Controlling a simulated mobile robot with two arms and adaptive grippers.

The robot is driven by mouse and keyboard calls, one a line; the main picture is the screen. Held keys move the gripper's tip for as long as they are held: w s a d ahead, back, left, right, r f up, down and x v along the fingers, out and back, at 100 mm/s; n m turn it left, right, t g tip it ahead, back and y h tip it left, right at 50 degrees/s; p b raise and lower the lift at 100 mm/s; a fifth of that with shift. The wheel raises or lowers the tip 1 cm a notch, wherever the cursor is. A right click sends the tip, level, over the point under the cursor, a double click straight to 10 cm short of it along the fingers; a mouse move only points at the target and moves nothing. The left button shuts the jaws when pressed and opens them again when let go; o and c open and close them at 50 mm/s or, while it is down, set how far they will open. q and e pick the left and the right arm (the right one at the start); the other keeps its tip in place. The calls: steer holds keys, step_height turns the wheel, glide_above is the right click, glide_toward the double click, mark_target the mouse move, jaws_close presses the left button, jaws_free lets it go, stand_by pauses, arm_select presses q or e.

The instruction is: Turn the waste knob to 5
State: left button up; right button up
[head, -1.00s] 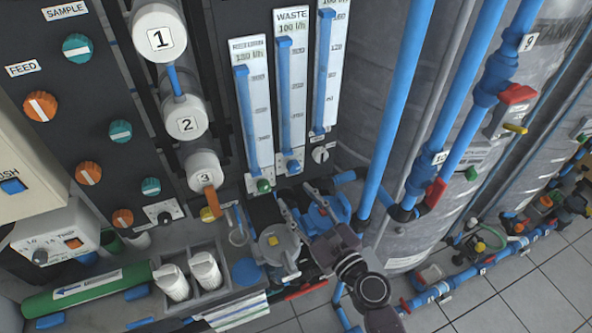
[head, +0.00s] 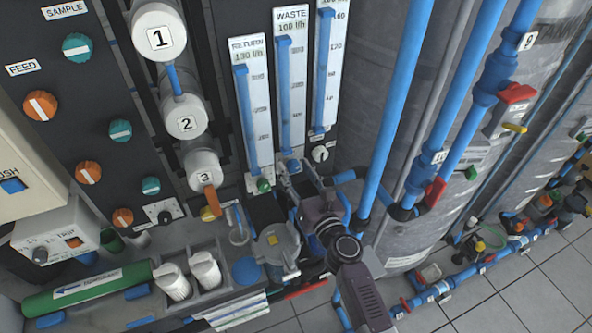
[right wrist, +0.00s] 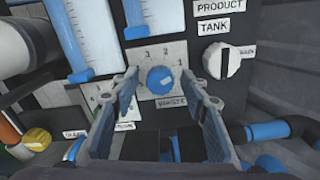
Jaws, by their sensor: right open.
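The blue waste knob (right wrist: 160,80) sits on a pale dial plate with printed numbers, among them 1, 2 and 3, in the right wrist view. In the head view it shows as a small blue spot (head: 293,165) below the waste flow meter (head: 291,80). My right gripper (right wrist: 160,92) is open, with one finger on each side of the knob. Whether the fingers touch it I cannot tell. Where the knob points is too small to read. In the head view my right gripper (head: 298,181) is just below the knob. My left gripper is not in view.
A white selector knob (right wrist: 222,60) marked product and tank is right of the waste knob. The green knob (head: 263,185) is to its left. A grey pump (head: 277,244) and blue pipes (head: 400,100) stand close below and to the right.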

jaws_close()
stand_by(0.3)
